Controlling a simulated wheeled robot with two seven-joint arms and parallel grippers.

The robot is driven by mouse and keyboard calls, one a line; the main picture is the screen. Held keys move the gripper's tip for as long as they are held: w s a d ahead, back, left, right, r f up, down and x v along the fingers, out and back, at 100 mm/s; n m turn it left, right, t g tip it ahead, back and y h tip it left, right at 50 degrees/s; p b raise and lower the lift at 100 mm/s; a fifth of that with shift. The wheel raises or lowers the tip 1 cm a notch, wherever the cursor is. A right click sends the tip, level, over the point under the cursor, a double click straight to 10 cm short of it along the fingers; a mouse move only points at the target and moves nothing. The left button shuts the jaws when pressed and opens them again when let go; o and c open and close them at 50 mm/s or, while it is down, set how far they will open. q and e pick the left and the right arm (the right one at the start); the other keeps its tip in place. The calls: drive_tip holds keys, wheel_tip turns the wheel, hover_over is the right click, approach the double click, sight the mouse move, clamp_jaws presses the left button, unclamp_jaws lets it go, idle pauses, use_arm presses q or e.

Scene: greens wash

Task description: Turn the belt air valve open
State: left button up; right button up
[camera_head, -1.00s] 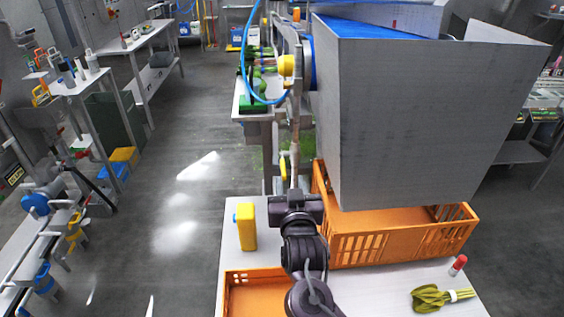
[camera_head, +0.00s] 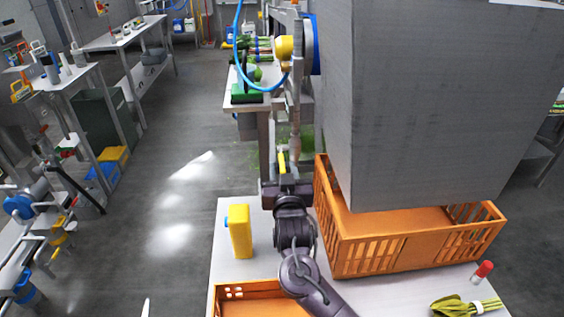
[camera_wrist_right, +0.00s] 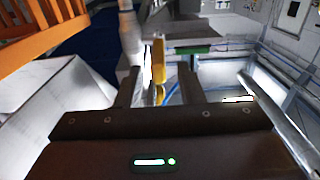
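The belt air valve appears as a yellow lever (camera_head: 282,161) on a thin upright pipe (camera_head: 295,120), beside the grey hopper-like box. My right gripper (camera_head: 284,182) is just below the lever in the head view, its arm coming up from the bottom. In the right wrist view its two dark fingers (camera_wrist_right: 159,88) are apart with nothing clamped between them. The yellow lever also shows there (camera_wrist_right: 159,62), between the fingers and beyond their tips. I cannot tell whether they touch it. My left gripper is not in view.
The big grey box (camera_head: 440,110) overhangs an orange crate (camera_head: 372,255) on the right. A yellow bottle (camera_head: 240,232) stands on the white table (camera_head: 228,272). A blue hose (camera_head: 237,45) loops above the valve. Open floor lies to the left.

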sight(280, 153)
drive_tip(key=w, duration=0.3)
drive_tip(key=shift+w, duration=0.15)
drive_tip(key=shift+c, duration=0.3)
clamp_jaws()
